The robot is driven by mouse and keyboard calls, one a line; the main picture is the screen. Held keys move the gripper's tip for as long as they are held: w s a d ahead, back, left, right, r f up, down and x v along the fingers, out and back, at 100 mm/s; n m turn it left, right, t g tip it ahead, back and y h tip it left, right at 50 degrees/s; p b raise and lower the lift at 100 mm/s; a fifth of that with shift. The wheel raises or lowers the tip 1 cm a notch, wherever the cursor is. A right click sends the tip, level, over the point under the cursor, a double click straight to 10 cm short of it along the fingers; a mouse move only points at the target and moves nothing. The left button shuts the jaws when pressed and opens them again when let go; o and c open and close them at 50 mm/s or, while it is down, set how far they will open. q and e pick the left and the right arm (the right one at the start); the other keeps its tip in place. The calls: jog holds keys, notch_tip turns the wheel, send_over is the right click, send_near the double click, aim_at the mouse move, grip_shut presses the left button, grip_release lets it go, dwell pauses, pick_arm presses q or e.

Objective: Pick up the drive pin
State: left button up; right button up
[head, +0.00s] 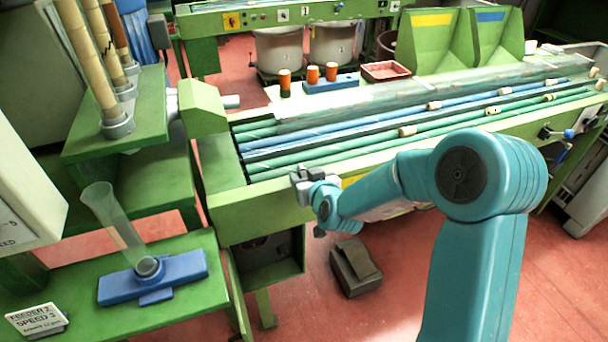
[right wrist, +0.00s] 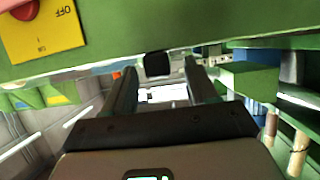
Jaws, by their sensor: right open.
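I cannot pick out the drive pin for certain in either view. My right gripper (head: 308,182) is at the front edge of the green conveyor machine (head: 265,209), left of the picture's middle. In the right wrist view its two dark fingers (right wrist: 159,66) stand apart. A small black block (right wrist: 157,65) shows beyond them, under the edge of a green panel (right wrist: 100,62); I cannot tell what it is or how far off. Nothing shows held between the fingers. My left gripper is not in view.
Green and blue belts run along the machine, with several corks on them. Orange-topped pieces (head: 312,75) stand at the back beside a red tray (head: 386,71). A blue base (head: 180,272) with a clear tube (head: 112,215) stands at the left. A dark pedal box (head: 355,267) is on the floor.

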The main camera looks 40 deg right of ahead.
jog(key=shift+s, duration=0.1)
jog(key=shift+c, duration=0.9)
grip_shut()
notch_tip(320, 180, up, 9)
jog(key=shift+r+p, duration=0.2)
jog(key=shift+p, duration=0.95)
notch_tip(320, 180, up, 11)
jog(key=p, duration=0.5)
